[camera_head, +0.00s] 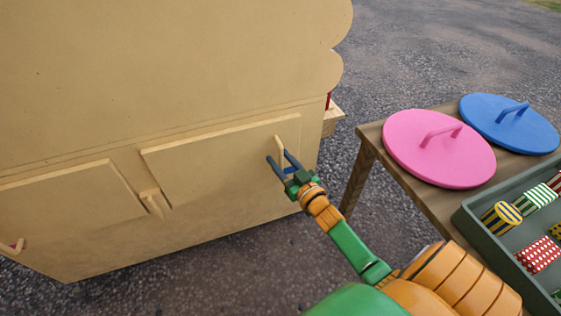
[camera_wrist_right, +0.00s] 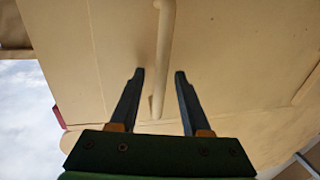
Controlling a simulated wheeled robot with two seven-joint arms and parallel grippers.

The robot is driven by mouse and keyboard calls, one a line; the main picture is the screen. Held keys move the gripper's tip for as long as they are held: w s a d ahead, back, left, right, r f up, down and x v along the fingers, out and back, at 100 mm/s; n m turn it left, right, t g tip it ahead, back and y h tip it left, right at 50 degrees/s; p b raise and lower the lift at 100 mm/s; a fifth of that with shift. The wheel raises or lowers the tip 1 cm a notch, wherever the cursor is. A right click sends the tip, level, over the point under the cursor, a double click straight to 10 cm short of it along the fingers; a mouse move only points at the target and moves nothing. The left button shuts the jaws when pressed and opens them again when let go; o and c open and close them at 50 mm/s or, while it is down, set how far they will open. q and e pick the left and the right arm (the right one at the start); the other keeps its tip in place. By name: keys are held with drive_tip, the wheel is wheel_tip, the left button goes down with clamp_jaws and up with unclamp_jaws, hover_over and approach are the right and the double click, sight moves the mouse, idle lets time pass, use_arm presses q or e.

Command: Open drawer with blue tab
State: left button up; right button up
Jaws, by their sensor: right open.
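A tan cabinet (camera_head: 165,70) has raised front panels with handles. The right panel (camera_head: 215,155) has a tan bar handle (camera_head: 279,145) near its right end. A small blue patch (camera_head: 290,170) shows between my right gripper's fingers; I cannot tell clearly whether it is the blue tab. My right gripper (camera_head: 279,158) is open, its fingers pointing at this handle. In the right wrist view the handle (camera_wrist_right: 162,60) runs down between the two open fingers (camera_wrist_right: 158,76), with space on both sides. My left gripper is not in view.
Another handle (camera_head: 152,203) sits at mid-front, and one with a reddish tab (camera_head: 18,245) at far left. A wooden table (camera_head: 372,140) at right bears a pink lid (camera_head: 438,160), a blue lid (camera_head: 525,130) and a green tray (camera_head: 470,222) of patterned cylinders. Paved ground lies between.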

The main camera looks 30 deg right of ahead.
clamp_jaws()
idle(1.4)
